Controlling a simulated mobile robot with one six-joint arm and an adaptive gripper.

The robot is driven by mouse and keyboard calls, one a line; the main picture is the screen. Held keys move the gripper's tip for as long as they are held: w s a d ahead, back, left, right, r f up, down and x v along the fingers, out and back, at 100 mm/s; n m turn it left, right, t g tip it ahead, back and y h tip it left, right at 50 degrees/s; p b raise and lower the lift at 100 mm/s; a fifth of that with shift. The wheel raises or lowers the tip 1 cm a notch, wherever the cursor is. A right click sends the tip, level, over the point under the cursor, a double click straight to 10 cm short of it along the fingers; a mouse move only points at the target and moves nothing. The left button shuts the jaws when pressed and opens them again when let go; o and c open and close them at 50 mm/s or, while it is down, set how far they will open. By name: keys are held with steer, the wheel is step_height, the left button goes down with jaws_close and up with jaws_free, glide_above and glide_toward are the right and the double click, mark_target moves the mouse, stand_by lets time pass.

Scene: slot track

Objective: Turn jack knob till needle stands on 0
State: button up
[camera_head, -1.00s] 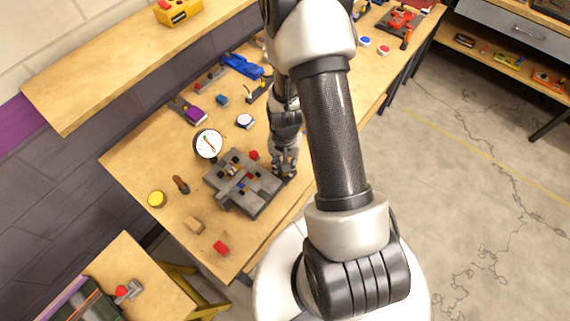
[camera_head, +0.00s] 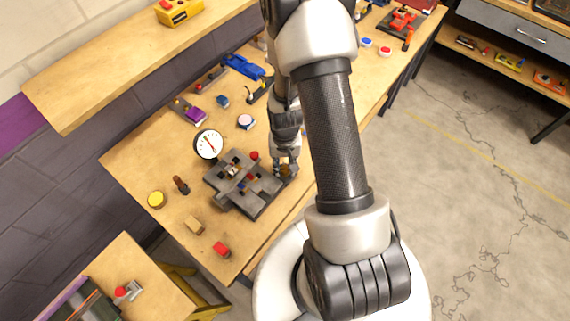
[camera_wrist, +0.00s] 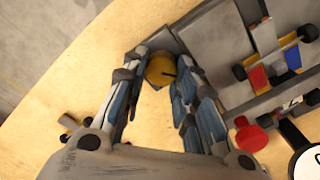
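The jack knob (camera_wrist: 160,71) is a round, brass-yellow knob with a dark mark, at the edge of the grey slotted block (camera_head: 222,200). My gripper (camera_wrist: 161,76) is over it in the wrist view, with one finger on each side, and looks closed against its rim. In the head view my gripper (camera_head: 285,170) is at the block's right corner and mostly hides the knob. The white dial gauge (camera_head: 208,144) stands behind the block. Its red needle slants from upper left to lower right; the numbers are too small to read. Only the dial's edge (camera_wrist: 307,140) shows in the wrist view.
A red knob (camera_wrist: 250,135) is close to my right finger. A dark-handled tool (camera_head: 181,185), a yellow round piece (camera_head: 157,199), a wooden block (camera_head: 194,225) and a red block (camera_head: 221,248) lie left of and in front of the slotted block. The bench's front edge is near.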

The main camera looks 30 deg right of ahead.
steer(key=o, duration=0.4)
